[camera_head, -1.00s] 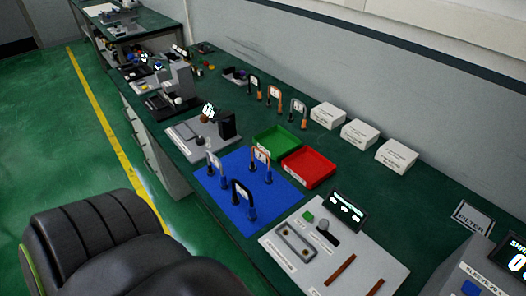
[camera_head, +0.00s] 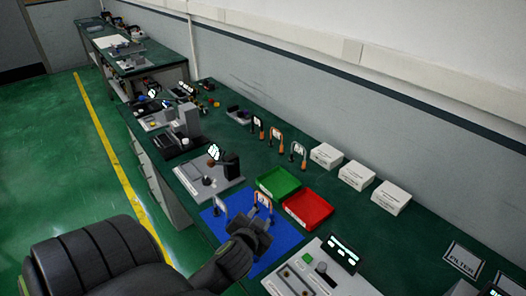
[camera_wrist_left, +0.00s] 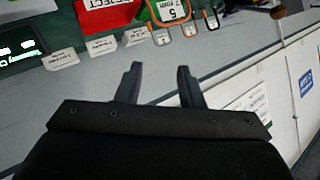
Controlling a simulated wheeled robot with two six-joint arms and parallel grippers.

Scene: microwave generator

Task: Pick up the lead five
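A lead with an orange arch and a white tag (camera_head: 263,197) stands upright on the blue mat (camera_head: 289,236), before the green and red trays. My left gripper (camera_head: 266,222) is over the mat close to the orange lead and hides the mat's front part. Its fingers (camera_wrist_left: 158,72) are apart with nothing between them. My right gripper is out of view.
The green tray (camera_head: 278,183) and red tray (camera_head: 308,209) stand behind the mat. White boxes (camera_head: 357,176) and several more leads (camera_head: 277,137) are along the back. A grey panel with a display (camera_head: 343,253) lies at right, a grey fixture (camera_head: 207,182) at left.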

